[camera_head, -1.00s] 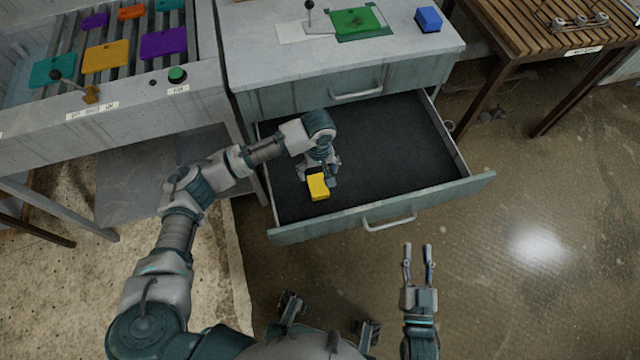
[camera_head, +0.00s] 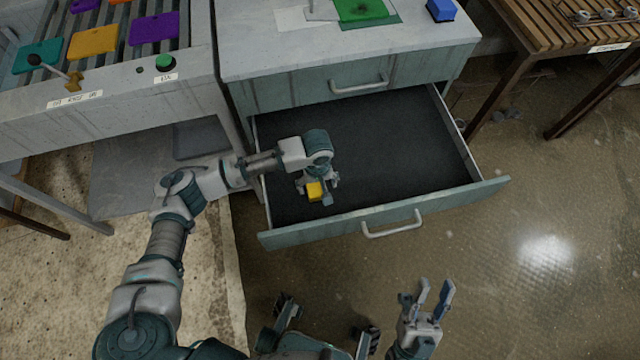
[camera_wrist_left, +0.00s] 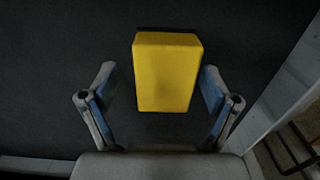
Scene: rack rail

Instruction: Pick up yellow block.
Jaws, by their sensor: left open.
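The yellow block (camera_head: 315,191) lies on the dark floor of the open drawer (camera_head: 400,135), near its front left. My left gripper (camera_head: 318,188) is over the block and partly covers it in the head view. In the left wrist view the yellow block (camera_wrist_left: 167,72) stands between the two open fingers of my left gripper (camera_wrist_left: 158,100). A gap shows on the left side; the right finger is close to the block, and I cannot tell whether it touches. My right gripper (camera_head: 430,295) is open and empty in front of the drawer.
The drawer's front panel with its handle (camera_head: 392,228) lies between my body and the block. The cabinet top (camera_head: 260,45) holds a green plate (camera_head: 360,8) and a blue block (camera_head: 440,10). A roller rack (camera_head: 110,75) stands left, a slatted table (camera_head: 560,35) right.

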